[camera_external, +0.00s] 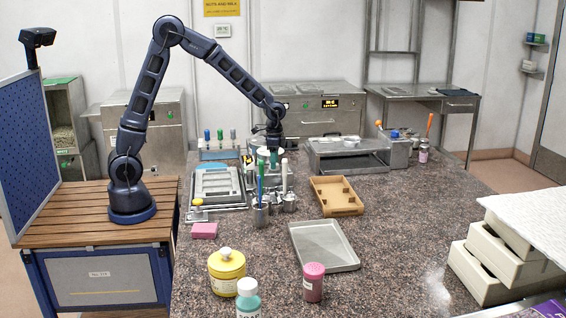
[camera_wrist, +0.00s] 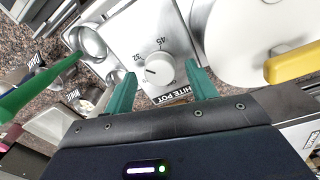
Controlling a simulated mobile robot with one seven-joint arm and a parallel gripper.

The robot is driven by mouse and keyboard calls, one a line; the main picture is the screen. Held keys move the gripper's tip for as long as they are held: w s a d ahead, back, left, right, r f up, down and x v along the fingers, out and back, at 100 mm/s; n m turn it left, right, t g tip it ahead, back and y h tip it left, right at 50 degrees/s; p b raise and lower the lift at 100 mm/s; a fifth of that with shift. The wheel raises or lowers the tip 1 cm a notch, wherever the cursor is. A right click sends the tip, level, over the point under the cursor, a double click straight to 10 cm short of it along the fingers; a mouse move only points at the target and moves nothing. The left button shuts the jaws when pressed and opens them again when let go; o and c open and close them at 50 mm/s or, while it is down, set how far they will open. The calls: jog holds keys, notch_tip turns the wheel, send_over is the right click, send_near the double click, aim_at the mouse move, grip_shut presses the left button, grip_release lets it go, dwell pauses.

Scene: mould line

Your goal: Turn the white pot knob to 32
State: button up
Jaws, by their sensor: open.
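My gripper (camera_wrist: 159,73) is open, with one green finger on each side of the knob and visible gaps between. In the external view my gripper (camera_external: 273,150) is low over the equipment at the far middle of the counter; the knob cannot be made out there.
A large white round lid with a yellow handle (camera_wrist: 292,62) sits right of the knob. A metal cup (camera_wrist: 88,40) and a green-handled tool (camera_wrist: 40,85) are at left. In the external view, a wooden tray (camera_external: 335,208) and metal tray (camera_external: 323,266) lie nearer on the counter.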

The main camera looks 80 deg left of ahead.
notch_tip(320, 180, up, 10)
jog(key=shift+a+r, duration=0.15)
jog(key=shift+a, duration=0.1)
jog(key=shift+w, duration=0.1)
jog(key=s+d+r+n+t, duration=0.1)
jog(key=s+d+r, duration=0.1)
jog(key=s+r, duration=0.45)
jog(key=s+d+r+t, duration=0.1)
jog(key=s+r, duration=0.3)
jog(key=s, duration=0.6)
jog(key=s+d+n+t, duration=0.1)
jog(key=s+n+t, duration=0.1)
jog(key=s, duration=1.7)
jog(key=shift+s+f+t+y, duration=0.15)
jog(key=shift+f+t+y, duration=0.15)
jog(key=shift+t, duration=0.1)
